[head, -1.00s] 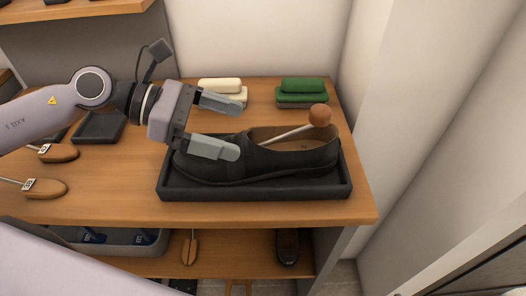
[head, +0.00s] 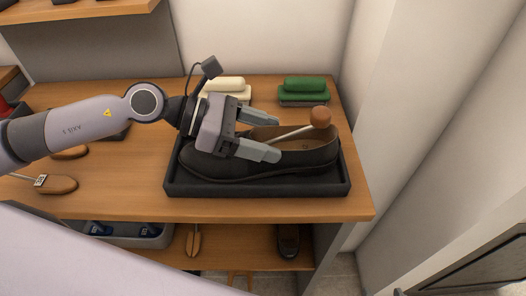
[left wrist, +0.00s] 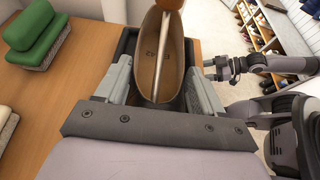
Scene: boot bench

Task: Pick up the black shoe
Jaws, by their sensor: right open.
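The black shoe (head: 322,158) lies in a black tray (head: 270,189), its toe to the left. A metal rod with a wooden knob (head: 320,117) slants out of its opening. My left gripper (head: 273,135) is open above the shoe, one finger toward the far side and one toward the near side. In the left wrist view its fingers (left wrist: 158,88) stand apart with the shoe's brown inside (left wrist: 152,58) between and beyond them. Contact cannot be told. My right gripper (left wrist: 213,72) shows in the left wrist view, open and away from the shoe.
A green brush (head: 304,88) and a cream brush (head: 226,88) stand behind the tray. Wooden shoe trees (head: 58,185) lie at the left of the bench (head: 120,200). A white wall rises close on the right. A lower shelf holds a bin and a dark shoe (head: 289,240).

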